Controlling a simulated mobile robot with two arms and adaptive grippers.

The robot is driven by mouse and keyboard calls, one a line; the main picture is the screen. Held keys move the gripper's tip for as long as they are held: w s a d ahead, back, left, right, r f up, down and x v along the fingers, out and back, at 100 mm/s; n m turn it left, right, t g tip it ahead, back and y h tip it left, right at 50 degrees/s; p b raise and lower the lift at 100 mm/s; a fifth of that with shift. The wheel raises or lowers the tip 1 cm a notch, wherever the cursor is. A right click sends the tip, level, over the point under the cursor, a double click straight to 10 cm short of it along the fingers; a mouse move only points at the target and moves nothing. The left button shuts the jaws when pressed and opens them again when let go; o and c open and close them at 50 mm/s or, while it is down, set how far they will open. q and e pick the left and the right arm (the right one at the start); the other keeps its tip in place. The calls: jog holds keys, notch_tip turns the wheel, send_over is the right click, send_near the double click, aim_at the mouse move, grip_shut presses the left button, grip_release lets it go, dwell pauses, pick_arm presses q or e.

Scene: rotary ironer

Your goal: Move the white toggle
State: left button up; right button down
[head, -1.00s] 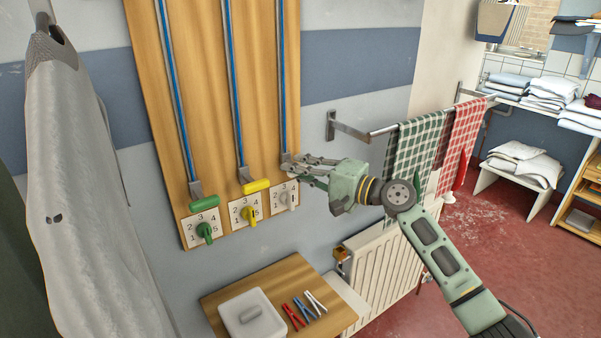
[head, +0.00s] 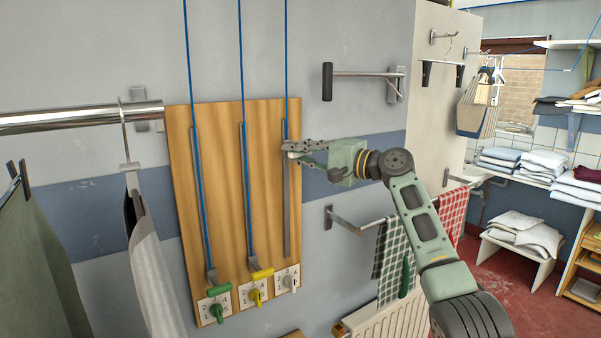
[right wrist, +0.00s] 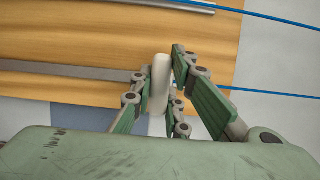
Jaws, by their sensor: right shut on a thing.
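The white toggle (right wrist: 159,82) sits between the fingers of my right gripper (right wrist: 152,90) in the right wrist view. In the head view my right gripper (head: 297,148) is shut on it near the upper part of the right-hand metal rail (head: 286,200); the fingers cover most of the toggle. A blue cord (head: 287,60) runs up from there. The green toggle (head: 219,290) and yellow toggle (head: 262,274) sit at the bottom of the other two rails. My left gripper is out of view.
The wooden board (head: 220,170) carries numbered dials with a green knob (head: 216,310), yellow knob (head: 255,296) and white knob (head: 291,282) below the rails. A wall bar (head: 355,224) with checked towels (head: 393,250) and a black-ended handle (head: 328,82) are to the right.

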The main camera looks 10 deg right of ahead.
notch_tip(320, 180, up, 4)
jog(key=shift+f+p, duration=0.1)
jog(key=shift+p, duration=0.5)
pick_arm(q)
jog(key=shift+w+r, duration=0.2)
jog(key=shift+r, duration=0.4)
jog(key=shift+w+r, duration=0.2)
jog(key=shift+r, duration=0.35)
pick_arm(e)
jog(key=shift+r, duration=0.2)
jog(key=shift+d+r, duration=0.1)
jog(key=c, duration=1.8)
grip_release()
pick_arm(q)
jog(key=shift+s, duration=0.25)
pick_arm(e)
jog(key=shift+o, duration=0.6)
jog(key=shift+f, duration=0.2)
jog(key=shift+s+d+f, duration=0.1)
jog(key=v, duration=1.1)
jog(key=shift+s+d, duration=0.2)
jog(key=shift+s, duration=0.1)
